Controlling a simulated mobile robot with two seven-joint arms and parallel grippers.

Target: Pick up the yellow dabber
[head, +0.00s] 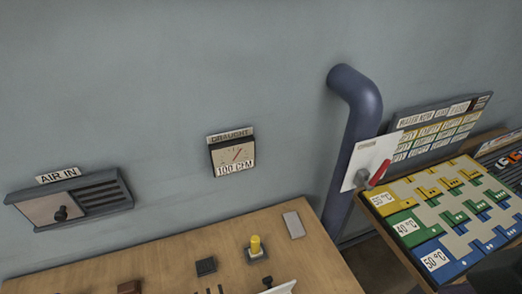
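Neither of my grippers can be clearly made out in the head view.
On the wooden table (180,248) lie a dark ribbed block (206,266), a grey plate (293,224) and a brown block (130,287). Small dark and white parts are cut off at the bottom edge. A thick blue pipe (352,130) and a coloured board (440,205) stand to the right.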

